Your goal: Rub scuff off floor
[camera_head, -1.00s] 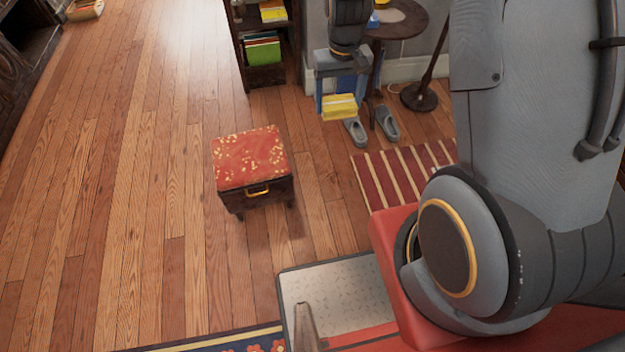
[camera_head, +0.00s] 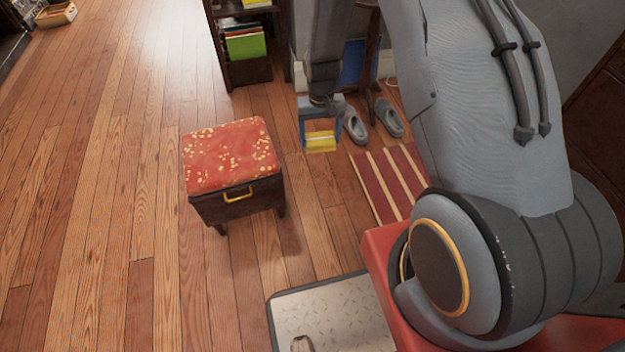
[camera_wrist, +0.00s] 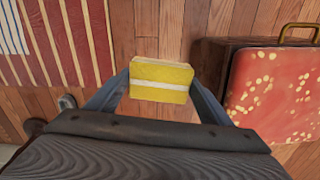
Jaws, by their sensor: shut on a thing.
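My gripper (camera_head: 320,136) is shut on a yellow block (camera_head: 320,142) with a pale band across it, likely a sponge. In the wrist view the yellow block (camera_wrist: 161,82) sits between the two blue-grey fingers, over the wooden floor (camera_wrist: 205,22). In the head view it is low, near the floor, between the red-topped stool and the slippers. I cannot tell whether it touches the boards. No scuff shows clearly on the floor in either view; the block and gripper may hide it.
A red-cushioned stool (camera_head: 232,160) stands left of my gripper. Grey slippers (camera_head: 388,118) and a striped rug (camera_head: 388,180) lie to the right. A bookshelf (camera_head: 246,72) stands behind. Bare floor (camera_head: 90,200) is open at the left.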

